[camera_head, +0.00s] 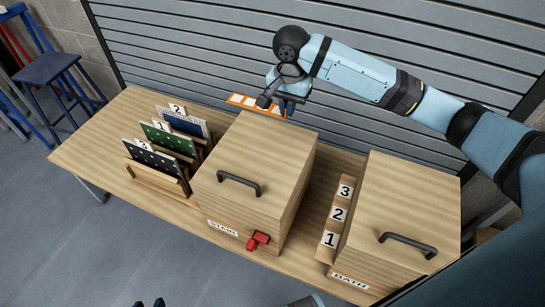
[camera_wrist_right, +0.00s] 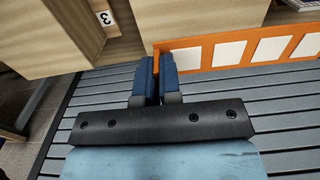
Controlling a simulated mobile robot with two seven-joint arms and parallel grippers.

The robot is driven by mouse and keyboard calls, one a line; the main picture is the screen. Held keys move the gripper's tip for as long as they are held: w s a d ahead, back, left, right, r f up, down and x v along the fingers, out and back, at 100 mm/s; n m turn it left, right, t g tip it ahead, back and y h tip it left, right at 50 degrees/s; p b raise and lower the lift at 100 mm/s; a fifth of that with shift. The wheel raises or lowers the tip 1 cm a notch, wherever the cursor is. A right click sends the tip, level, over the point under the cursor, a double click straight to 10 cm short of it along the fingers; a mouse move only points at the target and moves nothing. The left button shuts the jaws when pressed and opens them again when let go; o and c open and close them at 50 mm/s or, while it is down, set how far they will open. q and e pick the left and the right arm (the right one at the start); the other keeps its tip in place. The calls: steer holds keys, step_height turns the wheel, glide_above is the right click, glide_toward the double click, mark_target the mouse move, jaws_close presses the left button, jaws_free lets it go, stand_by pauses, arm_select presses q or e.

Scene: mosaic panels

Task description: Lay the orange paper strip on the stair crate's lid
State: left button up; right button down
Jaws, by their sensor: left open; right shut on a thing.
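The orange paper strip (camera_head: 250,102) with white squares is held by its right end just behind the far edge of the stair crate's lid (camera_head: 275,150). My right gripper (camera_head: 285,105) is shut on it. In the right wrist view the strip (camera_wrist_right: 240,50) runs rightward from the fingers (camera_wrist_right: 155,78). The lid is wooden with a black handle (camera_head: 238,184), and its top is bare apart from the handle. A label on the crate's front (camera_head: 222,229) reads STAIR. My left gripper (camera_head: 149,303) is open at the bottom edge, with only its fingertips showing.
A rack with several numbered panels (camera_head: 155,158) stands left of the crate. A red latch (camera_head: 257,240) sits on the stair crate's front. A slatted shutter (camera_head: 200,50) is behind.

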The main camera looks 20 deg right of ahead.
steer(key=b, duration=0.2)
glide_above(285, 159)
step_height(285, 159, down, 13)
steer(key=shift+r, duration=0.1)
step_height(285, 159, down, 5)
steer(key=shift+f, duration=0.15)
arm_select(q)
steer(key=shift+w+d+f, duration=0.15)
steer(key=shift+w+f, duration=0.05)
steer(key=shift+f, duration=0.15)
steer(key=shift+r, duration=0.15)
arm_select(e)
steer(key=shift+s, duration=0.1)
steer(key=c, duration=1.3)
jaws_free()
steer(key=shift+f, duration=0.15)
arm_select(q)
steer(key=shift+d+f, duration=0.15)
steer(key=shift+f, duration=0.1)
